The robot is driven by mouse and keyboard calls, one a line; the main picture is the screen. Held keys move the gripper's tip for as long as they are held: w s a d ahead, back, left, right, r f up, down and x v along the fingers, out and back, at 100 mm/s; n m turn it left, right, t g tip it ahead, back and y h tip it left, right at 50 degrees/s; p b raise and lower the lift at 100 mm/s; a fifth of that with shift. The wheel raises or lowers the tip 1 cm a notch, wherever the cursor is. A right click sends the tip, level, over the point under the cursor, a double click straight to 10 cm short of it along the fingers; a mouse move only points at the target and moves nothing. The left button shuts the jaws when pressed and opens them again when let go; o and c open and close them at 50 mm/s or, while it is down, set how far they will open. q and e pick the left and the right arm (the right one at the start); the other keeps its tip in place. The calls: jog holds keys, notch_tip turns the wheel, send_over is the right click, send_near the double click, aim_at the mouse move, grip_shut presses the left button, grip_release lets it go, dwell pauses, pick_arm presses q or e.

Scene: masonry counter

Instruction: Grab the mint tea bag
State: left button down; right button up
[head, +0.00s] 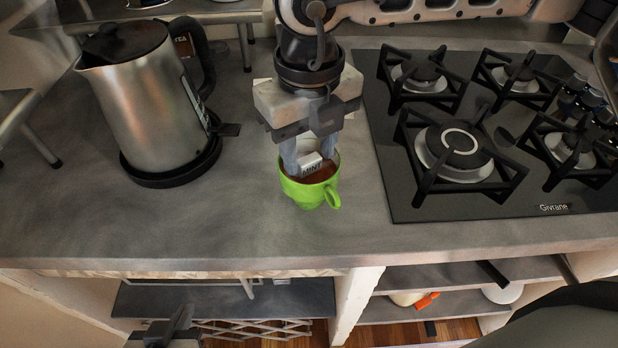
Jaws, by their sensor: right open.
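A white tag printed "MINT" (311,168), the mint tea bag's label, shows inside a green mug (309,194) on the counter. Brown liquid fills the mug, and any bag below it is hidden. My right gripper (312,163) points down from above with its fingers at the mug's mouth. It is open, with one finger on each side of the tag. My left gripper (170,333) is low at the bottom left, in front of the counter and only partly in view. I cannot tell whether its jaws are open.
A steel kettle (148,102) on a black base stands left of the mug. A black gas hob (405,209) with several burners lies to the right. The grey counter (235,235) is clear in front of the mug. Open shelves (455,304) are below the counter edge.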

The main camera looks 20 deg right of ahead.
jog(key=shift+f, duration=0.35)
grip_shut()
